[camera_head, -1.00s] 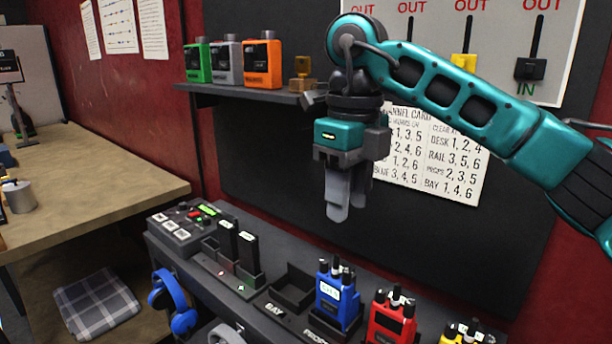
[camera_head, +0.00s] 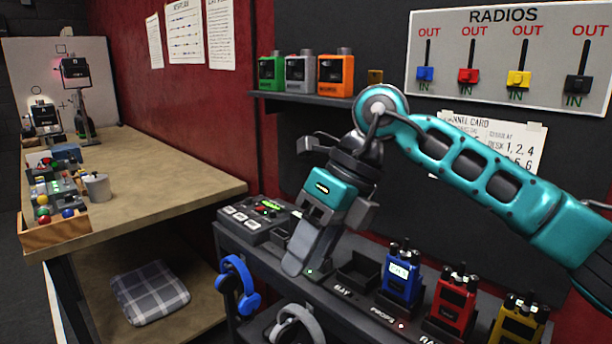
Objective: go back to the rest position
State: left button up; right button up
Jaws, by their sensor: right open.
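My right gripper (camera_head: 306,252) is teal and dark grey, and its arm comes in from the right. It hangs tilted with its fingers pointing down and left, above or in front of the desk shelf. Its jaws are open and I see nothing held in them. It hides the part of the shelf where black handsets stand in the earlier view. My left gripper is not in view.
The dark shelf holds a button box (camera_head: 256,218), an empty tray (camera_head: 360,273), and blue (camera_head: 400,277), red (camera_head: 453,302) and yellow (camera_head: 515,322) radios. Headphones (camera_head: 238,285) hang at its front. A wooden table (camera_head: 170,170) stands left. A switch board (camera_head: 510,55) is on the wall.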

jog(key=s+a+r+m+g+y, duration=0.25)
jog(key=s+a+r+y, duration=0.4)
jog(key=a+y, duration=0.6)
jog(key=w+d+m+t, duration=0.4)
jog(key=d+m+t, duration=0.2)
jog(key=m+t, duration=0.45)
jog(key=w+d+m+t, duration=0.4)
jog(key=d+m+t, duration=0.2)
jog(key=m+t, duration=0.45)
jog(key=d+f+m+h, duration=1.3)
jog(key=f+m+h, duration=0.2)
jog(key=f+m, duration=0.15)
jog(key=s+d+f+m+g+h, duration=0.1)
jog(key=s+d+f+g, duration=0.25)
jog(key=s+f, duration=0.4)
jog(key=s+d+f+m+g+h, duration=0.1)
jog(key=s+d+f+m+g, duration=0.1)
jog(key=s+f+g, duration=0.5)
jog(key=s+d+f+m+g+h, duration=0.1)
jog(key=s+d+f+g, duration=0.15)
jog(key=s+f, duration=0.45)
jog(key=w+a+f+t+y, duration=0.2)
jog(key=w+a+f+t, duration=0.1)
jog(key=w+f+t, duration=0.2)
jog(key=shift+w+a+f+t, duration=0.2)
jog(key=shift+w+f+t, duration=0.1)
jog(key=shift+f+t, duration=0.6)
